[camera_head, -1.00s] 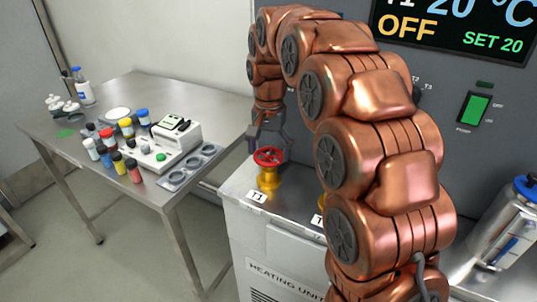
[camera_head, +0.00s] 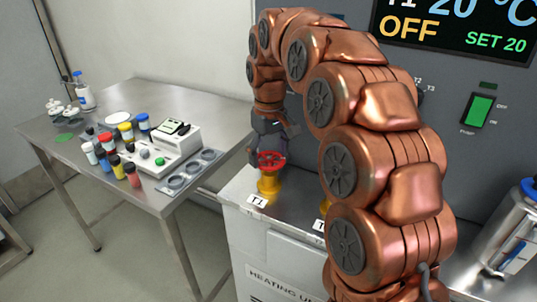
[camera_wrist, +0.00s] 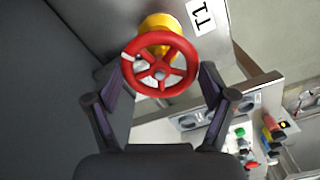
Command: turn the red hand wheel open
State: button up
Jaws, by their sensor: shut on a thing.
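The red hand wheel (camera_head: 271,158) sits on a yellow valve body (camera_head: 268,183) on the heating unit, beside the label T1 (camera_head: 257,201). In the wrist view the spoked wheel (camera_wrist: 160,66) is close in front of me, with the yellow body (camera_wrist: 160,28) behind it. My gripper (camera_head: 268,152) is at the wheel from above. In the wrist view its two fingers (camera_wrist: 160,75) lie on either side of the wheel's rim and are shut on it.
A second yellow valve (camera_head: 323,206) is mostly hidden behind my arm. A steel table (camera_head: 150,90) with several coloured vials and a white device (camera_head: 175,140) stands to the left. A green switch (camera_head: 481,110) and a display reading OFF (camera_head: 455,30) are on the grey cabinet. A steel vessel (camera_head: 515,235) stands at right.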

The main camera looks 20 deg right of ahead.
jog(key=n, duration=0.5)
jog(key=shift+r+n+p, duration=0.15)
jog(key=shift+n+p, duration=0.2)
jog(key=shift+n, duration=0.05)
jog(key=n+p, duration=0.1)
jog(key=n, duration=0.3)
jog(key=shift+a, duration=0.1)
jog(key=n+p, duration=0.2)
jog(key=n, duration=0.3)
jog(key=shift+s+n, duration=0.1)
jog(key=shift+n, duration=0.3)
jog(key=n+p, duration=0.2)
jog(key=n, duration=0.1)
jog(key=shift+n, duration=0.7)
jog(key=shift+p, duration=0.3)
jog(key=o, duration=0.9)
jog(key=shift+o, duration=0.5)
